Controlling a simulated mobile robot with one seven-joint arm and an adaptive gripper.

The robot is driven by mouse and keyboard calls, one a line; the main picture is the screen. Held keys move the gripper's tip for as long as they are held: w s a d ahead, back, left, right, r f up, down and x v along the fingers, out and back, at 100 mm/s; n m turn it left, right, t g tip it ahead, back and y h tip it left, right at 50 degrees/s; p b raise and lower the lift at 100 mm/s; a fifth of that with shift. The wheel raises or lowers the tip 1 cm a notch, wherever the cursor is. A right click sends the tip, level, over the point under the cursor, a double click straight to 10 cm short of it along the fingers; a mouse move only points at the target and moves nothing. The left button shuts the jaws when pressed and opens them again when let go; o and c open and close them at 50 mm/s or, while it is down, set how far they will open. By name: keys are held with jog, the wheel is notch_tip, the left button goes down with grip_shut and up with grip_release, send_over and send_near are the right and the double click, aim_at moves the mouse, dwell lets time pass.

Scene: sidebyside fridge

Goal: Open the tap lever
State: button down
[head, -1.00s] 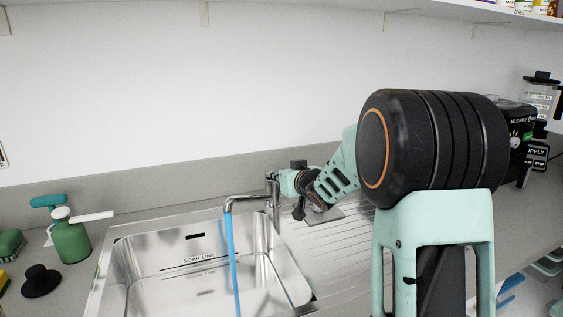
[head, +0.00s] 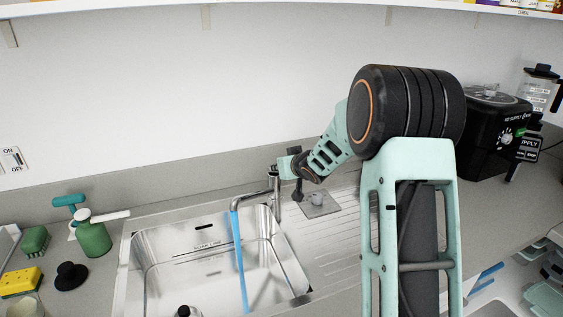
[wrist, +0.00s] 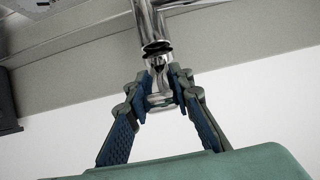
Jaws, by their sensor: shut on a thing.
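The chrome tap (head: 275,200) stands upright at the back right of the sink, its spout reaching left. A blue stream of water (head: 239,258) runs from the spout into the basin. My gripper (head: 286,166) is at the top of the tap, coming from the right. In the wrist view, its two fingers (wrist: 161,96) close around the chrome tap lever (wrist: 159,68) at the end of the tap body. The lever is mostly hidden by my gripper in the head view.
The steel sink (head: 135,262) has a ribbed drainboard on its right. A shelf crosses overhead.

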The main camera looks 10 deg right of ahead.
dwell(0.4)
jog(key=c, duration=1.7)
grip_release()
jog(key=shift+o, duration=0.2)
jog(key=shift+s+r, duration=0.1)
jog(key=v, duration=1.1)
jog(key=shift+s+d+r, duration=0.2)
jog(key=shift+s+r, duration=0.05)
jog(key=shift+s, duration=0.05)
